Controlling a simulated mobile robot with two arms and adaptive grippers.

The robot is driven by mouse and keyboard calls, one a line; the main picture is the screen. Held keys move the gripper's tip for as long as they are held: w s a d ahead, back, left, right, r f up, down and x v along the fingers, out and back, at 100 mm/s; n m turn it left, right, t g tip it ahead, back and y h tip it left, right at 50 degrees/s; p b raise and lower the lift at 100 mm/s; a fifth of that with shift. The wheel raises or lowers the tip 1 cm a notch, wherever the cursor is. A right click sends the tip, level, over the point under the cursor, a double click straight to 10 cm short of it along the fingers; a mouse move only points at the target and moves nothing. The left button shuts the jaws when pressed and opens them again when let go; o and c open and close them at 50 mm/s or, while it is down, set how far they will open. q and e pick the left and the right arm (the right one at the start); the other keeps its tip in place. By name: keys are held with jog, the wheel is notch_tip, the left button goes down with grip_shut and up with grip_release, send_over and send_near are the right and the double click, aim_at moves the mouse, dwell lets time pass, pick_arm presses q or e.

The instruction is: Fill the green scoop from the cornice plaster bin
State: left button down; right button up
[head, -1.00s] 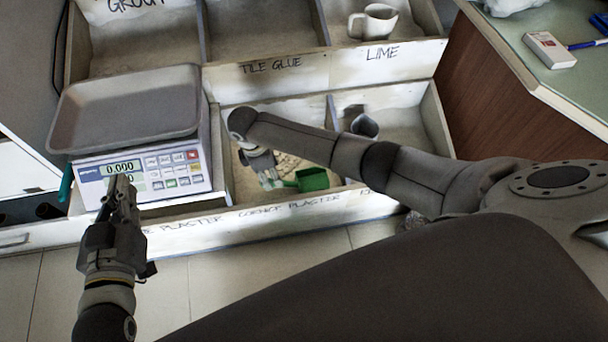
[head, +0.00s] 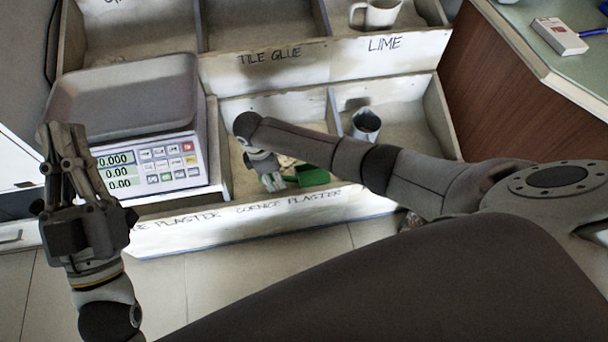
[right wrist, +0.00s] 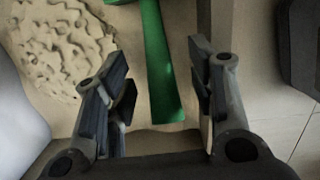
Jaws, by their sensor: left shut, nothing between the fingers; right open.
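The green scoop (head: 313,176) lies in the cornice plaster bin (head: 290,205), near its front wall. In the right wrist view its green handle (right wrist: 160,65) runs between the two fingers. My right gripper (head: 274,182) is open, low in the bin beside the scoop; it also shows in the right wrist view (right wrist: 162,85), not closed on the handle. Pale lumpy plaster (right wrist: 62,45) lies left of the handle there; in the head view my right arm hides much of it. My left gripper (head: 62,135) is shut and empty, in front of the scale at the left.
A scale (head: 160,160) with a grey tray (head: 120,100) stands left of the bin. A metal cup (head: 366,122) is in the compartment to the right. A white mug (head: 377,14) is in the lime bin behind. A glass-topped counter (head: 540,60) stands at right.

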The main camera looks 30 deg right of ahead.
pick_arm(q)
jog(key=shift+s+r+t, duration=0.35)
jog(key=shift+r+t, duration=0.05)
jog(key=shift+r, duration=0.05)
pick_arm(e)
jog(key=shift+f, duration=0.3)
grip_shut()
